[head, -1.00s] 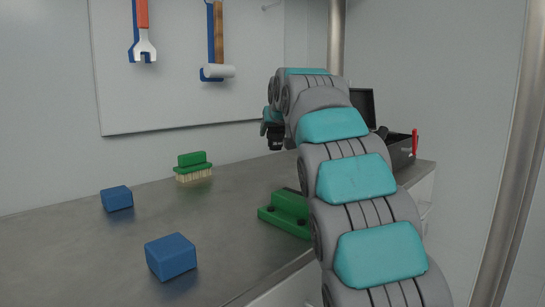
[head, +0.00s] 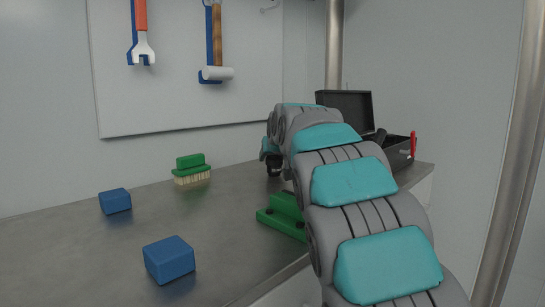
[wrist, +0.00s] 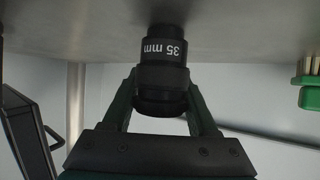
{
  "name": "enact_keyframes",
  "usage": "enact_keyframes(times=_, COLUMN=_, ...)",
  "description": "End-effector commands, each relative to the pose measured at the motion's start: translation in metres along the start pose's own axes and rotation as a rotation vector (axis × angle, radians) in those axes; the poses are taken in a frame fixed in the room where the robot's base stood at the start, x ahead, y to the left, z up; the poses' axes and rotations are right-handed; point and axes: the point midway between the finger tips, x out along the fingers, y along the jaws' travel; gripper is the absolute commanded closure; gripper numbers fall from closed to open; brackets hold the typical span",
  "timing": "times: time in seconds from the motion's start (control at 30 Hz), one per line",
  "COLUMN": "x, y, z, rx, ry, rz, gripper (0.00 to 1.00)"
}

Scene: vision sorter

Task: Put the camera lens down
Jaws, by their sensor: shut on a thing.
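The camera lens (wrist: 163,50) is a black cylinder with white "35 mm" lettering. In the wrist view it sits between the two fingers of my gripper (wrist: 162,88), which is shut on it. The lens's far end is at or just above the grey worktop (wrist: 80,25), where a dark shadow or reflection meets it; I cannot tell if it touches. In the head view my gripper (head: 271,158) is low over the back of the worktop, partly hidden by my arm, and the lens is hard to make out there.
A green brush (head: 191,170) stands at the back. Two blue blocks (head: 115,201) (head: 169,259) lie at the left and front. A green block-like holder (head: 283,215) is beside my arm. An open black toolbox (head: 398,150) is at the right. The worktop between brush and holder is clear.

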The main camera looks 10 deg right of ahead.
Motion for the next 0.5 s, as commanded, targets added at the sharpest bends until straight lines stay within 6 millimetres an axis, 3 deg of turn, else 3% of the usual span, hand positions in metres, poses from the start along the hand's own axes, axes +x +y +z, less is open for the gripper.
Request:
enact_keyframes(times=0.27, x=0.0014, y=-0.0003, z=0.0026, rx=0.000, ry=0.001, rz=0.000, gripper=1.00)
enact_keyframes(times=0.3, x=0.0009, y=-0.0002, z=0.0016, rx=0.000, ry=0.002, rz=0.000, gripper=0.36)
enact_keyframes(times=0.5, x=0.0008, y=-0.0001, z=0.0014, rx=0.000, ry=0.001, rz=0.000, gripper=0.14)
